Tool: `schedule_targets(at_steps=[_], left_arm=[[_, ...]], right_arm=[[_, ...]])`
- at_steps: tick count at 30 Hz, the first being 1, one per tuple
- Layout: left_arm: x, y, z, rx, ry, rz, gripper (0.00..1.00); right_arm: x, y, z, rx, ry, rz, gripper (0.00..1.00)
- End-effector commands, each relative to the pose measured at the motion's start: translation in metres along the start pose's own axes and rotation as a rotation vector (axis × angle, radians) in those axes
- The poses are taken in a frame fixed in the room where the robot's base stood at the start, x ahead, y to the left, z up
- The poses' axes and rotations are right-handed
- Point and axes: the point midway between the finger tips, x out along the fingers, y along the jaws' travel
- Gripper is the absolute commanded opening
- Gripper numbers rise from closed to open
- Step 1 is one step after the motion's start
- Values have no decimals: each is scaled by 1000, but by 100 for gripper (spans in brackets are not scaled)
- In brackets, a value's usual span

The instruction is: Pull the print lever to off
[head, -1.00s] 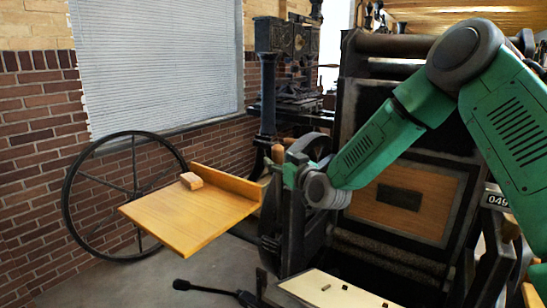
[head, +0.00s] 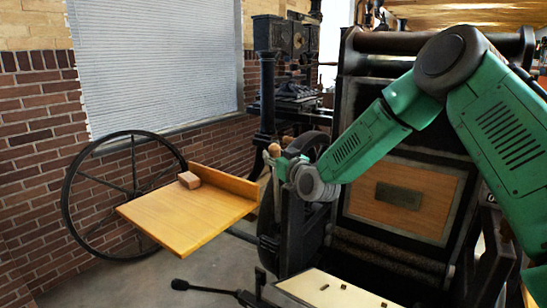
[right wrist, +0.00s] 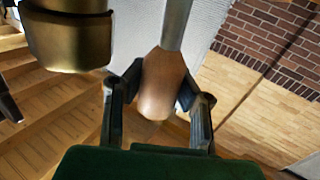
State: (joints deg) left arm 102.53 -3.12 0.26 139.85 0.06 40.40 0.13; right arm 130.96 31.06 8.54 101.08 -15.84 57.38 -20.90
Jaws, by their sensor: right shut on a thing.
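The print lever's wooden handle (right wrist: 163,84) sits on a grey metal rod. My right gripper (right wrist: 160,100) has its two dark fingers on either side of the handle, shut on it. In the head view the right gripper (head: 277,163) is at the left side of the black press (head: 345,110), and only the tip of the wooden handle (head: 274,150) shows above it. The rest of the lever is mostly hidden there by the gripper and dark press parts. My left gripper is not in view.
A wooden board (head: 185,218) with a small block (head: 189,180) juts out left of the gripper. A large spoked wheel (head: 66,205) stands by the brick wall (head: 30,150). A black-knobbed rod (head: 180,285) and a pale tray (head: 325,288) are at the front.

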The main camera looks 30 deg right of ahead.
Motion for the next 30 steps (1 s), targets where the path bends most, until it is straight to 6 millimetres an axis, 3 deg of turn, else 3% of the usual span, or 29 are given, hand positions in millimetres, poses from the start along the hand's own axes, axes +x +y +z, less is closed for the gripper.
schedule_targets(at_steps=[5,11,21,30], left_arm=[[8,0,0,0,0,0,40],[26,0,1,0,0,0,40],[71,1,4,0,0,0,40],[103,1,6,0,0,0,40]], right_arm=[[-9,-11,10,-47,10,2,0],[-24,-41,19,-161,61,2,0],[-54,-99,46,-410,187,6,0],[-71,-131,70,-575,272,11,0]])
